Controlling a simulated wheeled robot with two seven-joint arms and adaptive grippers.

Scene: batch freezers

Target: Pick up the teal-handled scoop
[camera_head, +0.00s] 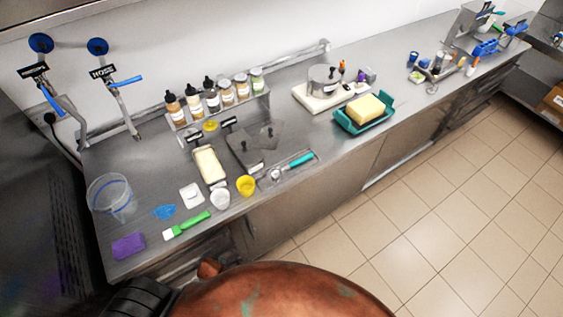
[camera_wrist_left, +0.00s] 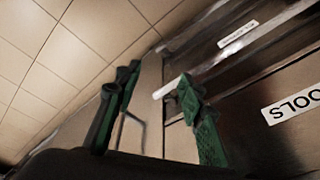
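The teal-handled scoop (camera_head: 297,162) lies in a shallow tray near the front edge of the steel counter in the head view. Its teal handle points to the right and its metal end to the left. My left gripper (camera_wrist_left: 152,95) shows in the left wrist view with its two green-and-black fingers apart and nothing between them. It faces floor tiles and a drawer front, and the scoop is not in that view. Neither gripper shows in the head view. My right gripper is not seen.
A yellow cup (camera_head: 245,186), a green-handled brush (camera_head: 187,225) and a butter-like block in a white dish (camera_head: 209,165) lie left of the scoop. A teal tray (camera_head: 376,124) with a yellow block stands to its right. Drawers (camera_wrist_left: 293,108) line the counter front.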

